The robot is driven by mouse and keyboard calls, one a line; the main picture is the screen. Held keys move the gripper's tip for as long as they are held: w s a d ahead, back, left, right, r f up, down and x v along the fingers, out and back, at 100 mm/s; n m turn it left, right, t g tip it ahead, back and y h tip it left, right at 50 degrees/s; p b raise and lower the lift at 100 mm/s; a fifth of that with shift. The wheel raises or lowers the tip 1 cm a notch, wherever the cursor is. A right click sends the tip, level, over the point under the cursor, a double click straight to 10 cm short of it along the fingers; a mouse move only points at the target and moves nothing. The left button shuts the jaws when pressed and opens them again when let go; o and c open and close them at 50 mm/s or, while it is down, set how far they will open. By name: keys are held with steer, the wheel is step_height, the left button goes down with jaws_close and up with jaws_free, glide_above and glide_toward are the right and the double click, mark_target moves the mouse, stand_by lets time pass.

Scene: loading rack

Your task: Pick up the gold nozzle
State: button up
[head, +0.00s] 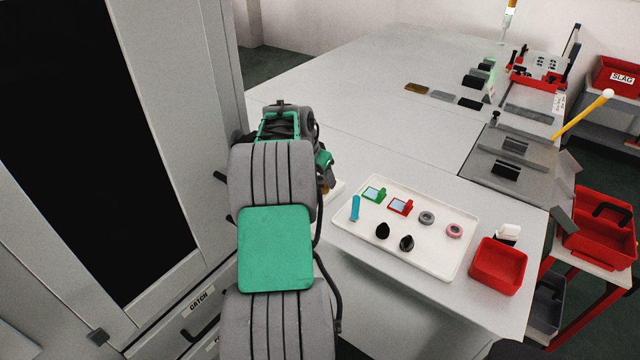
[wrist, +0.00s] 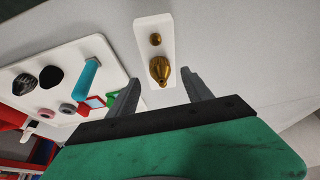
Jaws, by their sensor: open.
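The gold nozzle (wrist: 159,71) is a ribbed, cone-shaped piece on a small white plate (wrist: 143,30) in the wrist view. A smaller round gold piece (wrist: 155,39) sits on the same plate. My gripper (wrist: 162,76) is open, with one dark finger on each side of the nozzle's end of the plate. The fingers appear apart from the nozzle; the height gap cannot be told. In the head view my arm hides most of this spot, and only an edge of the white plate (head: 337,188) shows beside it.
A white tray (head: 440,262) with a blue piece (head: 355,207), green and red parts, rings and dark pieces lies right of my arm. A red bin (head: 498,263) stands at the table's front right. A grey cabinet (head: 190,110) rises close on the left. The table (head: 350,90) behind is largely clear.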

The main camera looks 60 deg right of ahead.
mark_target(322, 182)
steer(key=p+x, duration=0.1)
steer(key=x, duration=0.3)
steer(key=shift+w+a, duration=0.1)
jaws_close()
stand_by(0.4)
